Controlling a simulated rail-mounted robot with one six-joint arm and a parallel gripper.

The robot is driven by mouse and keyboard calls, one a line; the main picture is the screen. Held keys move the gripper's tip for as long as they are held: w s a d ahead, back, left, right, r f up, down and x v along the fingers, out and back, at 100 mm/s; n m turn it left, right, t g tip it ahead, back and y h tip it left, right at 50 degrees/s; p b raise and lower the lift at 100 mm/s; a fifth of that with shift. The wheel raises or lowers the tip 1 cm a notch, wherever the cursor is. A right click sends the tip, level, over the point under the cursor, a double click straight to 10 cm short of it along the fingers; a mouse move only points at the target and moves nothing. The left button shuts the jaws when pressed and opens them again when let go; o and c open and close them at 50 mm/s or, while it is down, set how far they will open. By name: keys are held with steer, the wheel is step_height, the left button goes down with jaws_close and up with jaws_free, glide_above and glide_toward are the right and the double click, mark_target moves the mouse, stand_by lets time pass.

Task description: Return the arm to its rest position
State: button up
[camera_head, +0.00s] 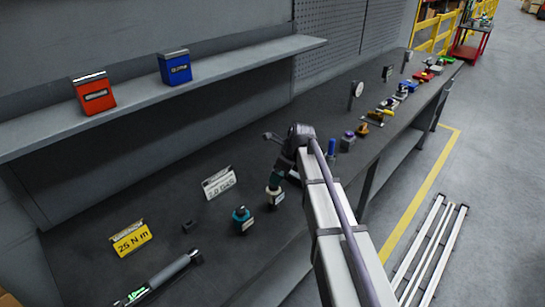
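My arm reaches up from the lower right as a long pale link with a dark cable, ending in a grey joint over the workbench (180,230). Dark parts below that joint lead down to my gripper (279,175), which is small and partly hidden by the arm. It is close above or beside a teal-and-white part (275,196); I cannot tell whether they touch, or whether the fingers are open. A second teal part (242,220) stands on the bench to the left, apart from the gripper.
A yellow "25 N m" sign (131,238), a white sign (219,184) and a torque tool (160,280) are on the bench. Red (94,94) and blue (175,69) boxes stand on the shelf (225,66). Several small parts line the far bench. The floor at right holds pale rails (430,245).

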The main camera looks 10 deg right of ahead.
steer(key=s+a+f+n+g+h, duration=0.1)
steer(key=s+n, duration=1.2)
steer(key=s+a+f+n+g+h+b, duration=0.1)
steer(key=s+a+n+h, duration=0.1)
steer(key=s+n, duration=1)
steer(key=shift+s+f+n+g, duration=0.3)
steer(key=shift+s+n, duration=0.1)
steer(key=shift+s, duration=0.1)
